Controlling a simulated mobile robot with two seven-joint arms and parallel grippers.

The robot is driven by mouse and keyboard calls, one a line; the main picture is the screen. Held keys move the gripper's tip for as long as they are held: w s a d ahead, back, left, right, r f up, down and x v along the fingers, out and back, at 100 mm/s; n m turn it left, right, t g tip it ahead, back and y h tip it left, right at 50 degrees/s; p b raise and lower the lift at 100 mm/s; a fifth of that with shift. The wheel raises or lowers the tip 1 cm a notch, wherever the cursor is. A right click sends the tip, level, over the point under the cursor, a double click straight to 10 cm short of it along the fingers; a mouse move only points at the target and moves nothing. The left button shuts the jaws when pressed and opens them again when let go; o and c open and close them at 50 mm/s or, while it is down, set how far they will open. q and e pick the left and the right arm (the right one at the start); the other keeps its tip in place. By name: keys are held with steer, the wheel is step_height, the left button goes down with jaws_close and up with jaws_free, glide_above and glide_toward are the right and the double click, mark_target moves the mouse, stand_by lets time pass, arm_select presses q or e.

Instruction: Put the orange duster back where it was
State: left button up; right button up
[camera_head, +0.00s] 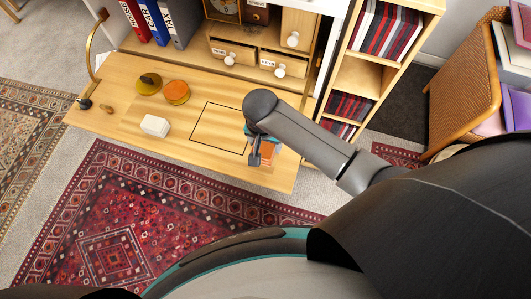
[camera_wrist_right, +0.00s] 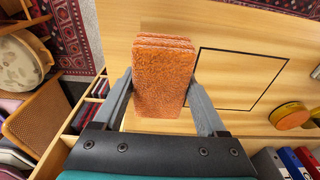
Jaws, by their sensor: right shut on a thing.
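The orange duster (camera_wrist_right: 165,62) is a ribbed, rough block between the fingers of my right gripper (camera_wrist_right: 160,88) in the wrist view. The gripper is shut on its sides. In the head view, the gripper (camera_head: 262,150) is over the right part of the wooden desk flap (camera_head: 180,125), with the duster (camera_head: 269,153) partly hidden behind it. The duster is beside the black outlined rectangle (camera_head: 220,103), to its right in the head view. I cannot tell whether it touches the wood. My left gripper is not in view.
A white block (camera_head: 155,125), a round orange-topped thing (camera_head: 176,92) and an olive round thing (camera_head: 149,83) are on the flap's left. Small drawers (camera_head: 285,66) and binders (camera_head: 157,20) stand behind. A shelf (camera_head: 355,75) is at right. The outlined rectangle is empty.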

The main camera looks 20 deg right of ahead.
mark_target(264, 145)
step_height(264, 145, down, 6)
steer(key=shift+f+b, duration=0.1)
steer(key=shift+b, duration=0.75)
steer(key=shift+f, duration=0.15)
steer(key=o, duration=1.2)
steer(key=shift+o, duration=0.2)
steer(key=r+p, duration=0.1)
steer(key=r, duration=0.2)
steer(key=r+p, duration=0.1)
steer(key=r, duration=0.3)
steer(key=s+r+p, duration=0.1)
steer(key=r, duration=0.3)
steer(key=shift+a+p, duration=0.35)
steer(key=shift+r, duration=0.7)
